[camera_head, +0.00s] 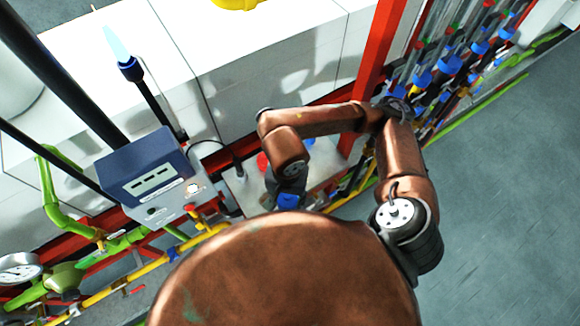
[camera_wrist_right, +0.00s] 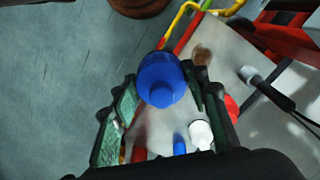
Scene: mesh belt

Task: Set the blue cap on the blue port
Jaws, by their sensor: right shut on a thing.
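The blue cap (camera_wrist_right: 162,80) is round and sits between the fingertips of my right gripper (camera_wrist_right: 163,103) in the right wrist view. My right gripper is shut on it. In the head view, the cap (camera_head: 288,201) shows as a small blue patch below the dark gripper (camera_head: 287,187), above the pale panel. A small blue piece (camera_wrist_right: 179,145), perhaps the blue port, stands on the panel beyond the fingers, apart from the cap. Its base is hidden by my gripper. My left gripper is in neither view.
The pale panel (camera_head: 247,187) also carries a white piece (camera_wrist_right: 201,134) and a red piece (camera_wrist_right: 232,108) close to my right finger. A control box (camera_head: 150,178) stands left of the panel. Yellow pipe (camera_head: 140,279) and red frame bars (camera_head: 377,50) border it. Open floor lies right.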

